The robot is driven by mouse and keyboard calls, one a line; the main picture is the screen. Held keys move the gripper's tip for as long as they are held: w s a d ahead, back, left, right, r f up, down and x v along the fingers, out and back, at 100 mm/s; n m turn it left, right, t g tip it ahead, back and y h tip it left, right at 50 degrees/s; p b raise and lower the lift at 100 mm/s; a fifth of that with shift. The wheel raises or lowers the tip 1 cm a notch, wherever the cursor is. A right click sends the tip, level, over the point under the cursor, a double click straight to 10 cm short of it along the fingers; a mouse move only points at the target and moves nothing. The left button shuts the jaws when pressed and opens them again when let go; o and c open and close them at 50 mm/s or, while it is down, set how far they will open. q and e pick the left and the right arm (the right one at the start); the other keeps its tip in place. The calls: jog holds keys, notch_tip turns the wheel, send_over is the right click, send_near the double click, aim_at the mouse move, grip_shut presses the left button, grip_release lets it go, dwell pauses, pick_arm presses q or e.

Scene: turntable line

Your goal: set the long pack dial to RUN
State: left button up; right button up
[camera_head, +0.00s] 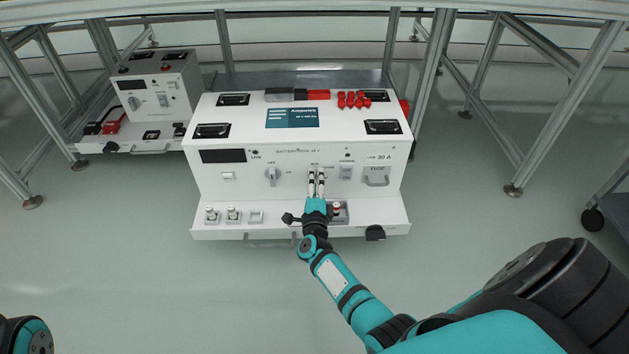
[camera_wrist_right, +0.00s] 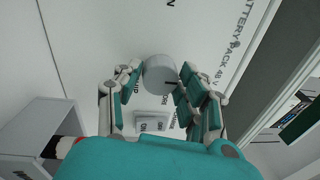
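The long pack is a white box labelled battery pack 48 V (camera_head: 240,185), with several controls on its front. My right gripper (camera_head: 316,176) is at the front panel in the head view, with a finger on each side of a round dial that it mostly hides. In the right wrist view the grey dial (camera_wrist_right: 158,72) sits between the fingertips of my right gripper (camera_wrist_right: 161,78), which close on its two sides. A dark pointer line shows on its face; the printed words beside it are partly covered, so its setting is unclear. My left gripper is out of view.
Another dial (camera_head: 272,174) is left of my gripper and a rocker switch (camera_head: 346,171) is right of it. The rocker also shows in the wrist view (camera_wrist_right: 151,123). A fuse handle (camera_head: 376,178) is further right. A smaller white unit (camera_head: 145,95) stands behind left.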

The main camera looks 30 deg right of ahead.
jog(key=o, duration=0.3)
jog(key=shift+o, duration=0.2)
jog(key=v, duration=1.2)
